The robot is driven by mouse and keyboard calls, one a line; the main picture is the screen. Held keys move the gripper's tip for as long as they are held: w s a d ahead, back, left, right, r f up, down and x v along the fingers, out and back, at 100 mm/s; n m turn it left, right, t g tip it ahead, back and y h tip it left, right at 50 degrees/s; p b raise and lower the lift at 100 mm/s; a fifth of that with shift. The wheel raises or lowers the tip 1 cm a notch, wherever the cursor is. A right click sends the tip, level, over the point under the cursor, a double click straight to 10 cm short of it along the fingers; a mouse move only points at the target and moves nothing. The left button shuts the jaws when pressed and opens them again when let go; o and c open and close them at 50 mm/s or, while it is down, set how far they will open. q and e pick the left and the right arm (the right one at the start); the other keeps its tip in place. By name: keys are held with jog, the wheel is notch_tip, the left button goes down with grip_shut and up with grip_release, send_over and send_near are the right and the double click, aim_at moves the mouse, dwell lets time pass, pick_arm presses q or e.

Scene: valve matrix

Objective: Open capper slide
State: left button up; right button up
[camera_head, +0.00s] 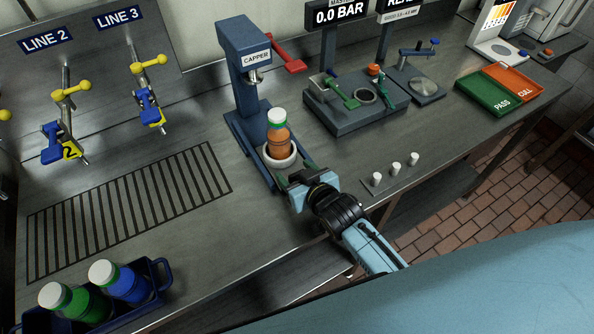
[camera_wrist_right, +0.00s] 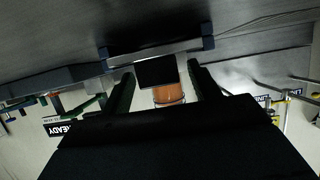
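The capper (camera_head: 246,62) is a blue stand labelled CAPPER with a red lever (camera_head: 284,54) at its right. Its blue slide (camera_head: 262,172) runs out in front and carries a white round holder (camera_head: 279,158). An orange bottle (camera_head: 278,138) with a green and white top stands upright in the holder, in front of the capper head. My right gripper (camera_head: 300,182) is at the slide's front end. In the wrist view its fingers (camera_wrist_right: 160,82) are apart, with a dark block (camera_wrist_right: 157,71) and the orange bottle (camera_wrist_right: 168,95) showing between them. Contact is unclear. My left gripper is out of view.
A blue crate (camera_head: 160,290) with green and blue bottles stands at the lower left. A drain grate (camera_head: 130,215) lies left of the slide. A test fixture (camera_head: 350,110) and small white caps (camera_head: 395,168) are to the right. Valves (camera_head: 150,105) hang at the back.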

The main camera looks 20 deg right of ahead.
jog(key=v, duration=1.3)
jog(key=shift+s, duration=0.25)
